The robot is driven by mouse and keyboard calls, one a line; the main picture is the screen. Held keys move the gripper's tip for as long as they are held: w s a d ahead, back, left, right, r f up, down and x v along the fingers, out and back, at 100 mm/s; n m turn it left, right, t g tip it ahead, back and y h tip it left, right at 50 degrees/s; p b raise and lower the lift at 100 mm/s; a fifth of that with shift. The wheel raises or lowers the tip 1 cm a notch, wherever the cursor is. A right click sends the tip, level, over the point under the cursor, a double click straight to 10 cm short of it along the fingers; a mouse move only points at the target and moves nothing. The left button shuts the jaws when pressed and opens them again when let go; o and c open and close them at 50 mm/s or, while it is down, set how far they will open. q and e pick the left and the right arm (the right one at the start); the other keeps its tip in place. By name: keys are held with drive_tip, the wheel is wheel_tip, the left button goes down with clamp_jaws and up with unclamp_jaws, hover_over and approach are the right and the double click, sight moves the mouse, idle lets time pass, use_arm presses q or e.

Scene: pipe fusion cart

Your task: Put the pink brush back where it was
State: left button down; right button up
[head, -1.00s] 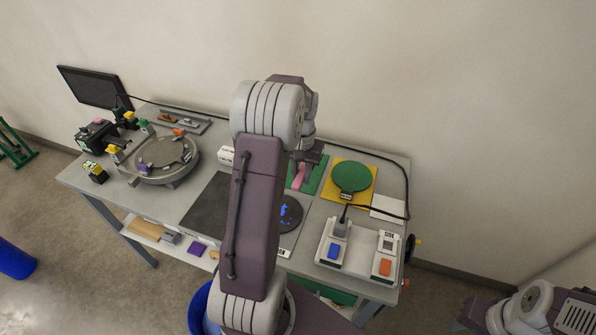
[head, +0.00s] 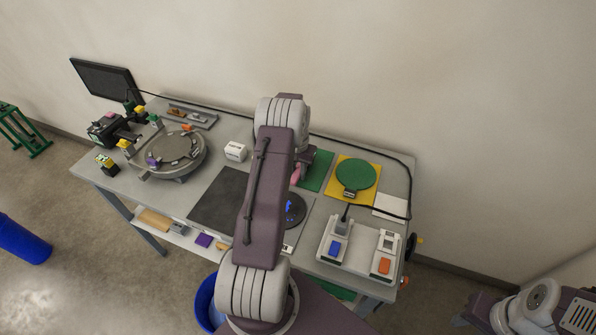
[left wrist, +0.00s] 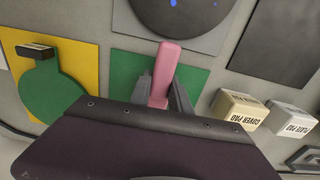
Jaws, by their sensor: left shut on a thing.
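My left gripper (left wrist: 164,98) is shut on the pink brush (left wrist: 163,70). In the left wrist view the brush stands out between the two fingers, over the green mat (left wrist: 126,72), with its far end over the mat's edge by the round dark plate. In the head view a little of the pink brush (head: 296,174) shows beside my left wrist, at the left side of the green mat (head: 320,170). My arm hides part of the mat and the gripper's fingers there. I cannot tell whether the brush touches the mat. My right gripper is not in view.
A yellow mat with a green paddle-shaped piece (head: 355,174) lies right of the green mat. A white box (head: 235,152) stands to the left. A two-switch unit (head: 358,248) is at the front right. A black cable (head: 383,155) runs along the back.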

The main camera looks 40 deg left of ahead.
use_arm(q)
drive_tip(key=shift+s+f, duration=0.1)
drive_tip(key=shift+f, duration=0.05)
drive_tip(key=c, duration=1.2)
unclamp_jaws()
